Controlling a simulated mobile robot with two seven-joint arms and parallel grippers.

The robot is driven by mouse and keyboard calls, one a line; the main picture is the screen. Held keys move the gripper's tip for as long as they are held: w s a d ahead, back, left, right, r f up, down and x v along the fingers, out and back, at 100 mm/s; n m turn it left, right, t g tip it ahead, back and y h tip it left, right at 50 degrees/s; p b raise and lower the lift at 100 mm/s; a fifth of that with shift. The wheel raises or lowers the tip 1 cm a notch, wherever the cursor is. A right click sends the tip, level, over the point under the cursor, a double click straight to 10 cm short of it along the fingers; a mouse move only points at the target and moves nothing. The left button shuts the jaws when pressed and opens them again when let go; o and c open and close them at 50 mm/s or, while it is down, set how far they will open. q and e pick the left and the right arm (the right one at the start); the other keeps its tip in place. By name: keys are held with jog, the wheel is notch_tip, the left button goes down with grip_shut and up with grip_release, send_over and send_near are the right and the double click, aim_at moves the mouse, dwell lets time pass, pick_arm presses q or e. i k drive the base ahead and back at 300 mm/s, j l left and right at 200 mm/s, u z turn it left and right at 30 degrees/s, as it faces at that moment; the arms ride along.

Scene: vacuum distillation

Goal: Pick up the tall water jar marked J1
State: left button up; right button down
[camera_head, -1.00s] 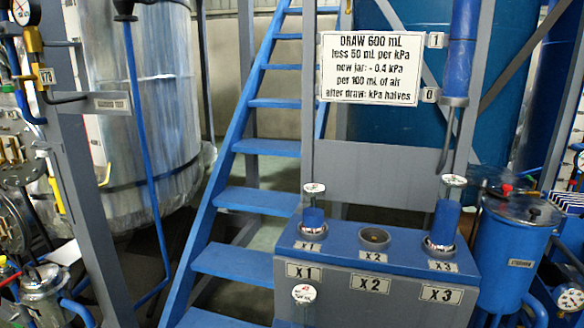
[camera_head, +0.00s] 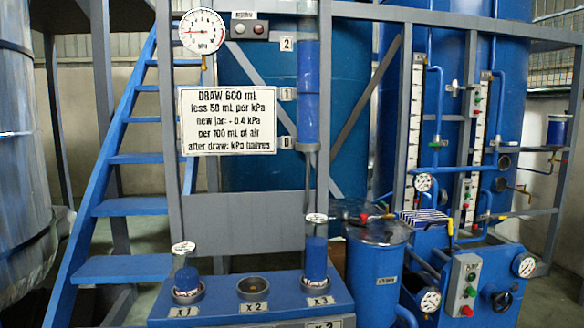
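A clear jar with blue liquid low inside and a white tag on top (camera_head: 186,275) stands upright in the X1 socket of the blue bench. A taller-looking jar, largely filled with blue (camera_head: 316,260), stands upright in the X3 socket. Both jars' tags are too small to read, so I cannot tell which, if either, is J1. The X2 socket (camera_head: 253,286) between them is empty. Another blue-filled vessel (camera_head: 557,131) stands on the shelf at the far right, its marking unreadable. Neither of my grippers is in view.
A white sign (camera_head: 228,122) hangs above the bench (camera_head: 221,309), with a dial gauge (camera_head: 202,31) above. A blue lidded canister (camera_head: 375,268) stands right of the bench. A control box with buttons (camera_head: 465,285) is farther right. Blue stairs (camera_head: 124,207) rise at left.

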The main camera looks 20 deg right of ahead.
aim_at(316, 225)
jog(key=l+u, duration=0.15)
jog(key=u, duration=0.5)
jog(key=l+u, duration=0.35)
jog(key=k+l+u, duration=0.2)
jog(key=l+u, duration=0.15)
jog(key=k+l+u, duration=0.1)
jog(key=l, duration=0.25)
jog(key=k+l+u, duration=0.1)
jog(key=l, duration=0.2)
jog(key=k+l+u, duration=0.1)
jog(key=k+l, duration=0.1)
jog(key=l, duration=0.1)
